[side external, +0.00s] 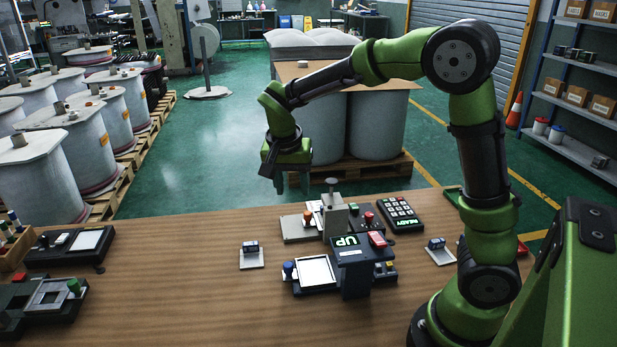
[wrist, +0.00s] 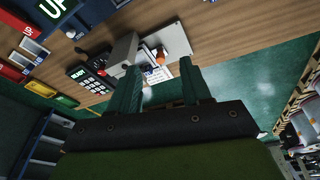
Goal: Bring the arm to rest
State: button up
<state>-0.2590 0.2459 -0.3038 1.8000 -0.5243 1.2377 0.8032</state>
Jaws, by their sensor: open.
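My green arm is raised and bent over the wooden table (side external: 180,275). My gripper (side external: 292,188) hangs above the table's far edge, fingers pointing down. In the wrist view its two fingers (wrist: 162,88) stand apart with nothing between them. It is to the left of a grey post device (side external: 334,218) and clear of it. The device also shows in the wrist view (wrist: 124,52).
A black box marked UP (side external: 352,265) stands at the table's middle, beside a device with a white plate (side external: 315,273). A keypad marked READY (side external: 400,213) lies at the right. Large drums stand behind.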

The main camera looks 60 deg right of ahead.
jog(key=s+a+r+n+t+y, duration=0.2)
jog(key=s+a+r+n+t, duration=0.1)
jog(key=s, duration=0.5)
jog(key=s+a+r+n+t+y, duration=0.2)
jog(key=s+a+r+n+t, duration=0.1)
jog(key=s, duration=0.5)
jog(key=a+r+n, duration=0.1)
jog(key=a+n, duration=0.1)
jog(key=shift+s+r+n+t+y, duration=0.2)
jog(key=shift+n+t+y, duration=0.1)
jog(key=shift+y, duration=0.1)
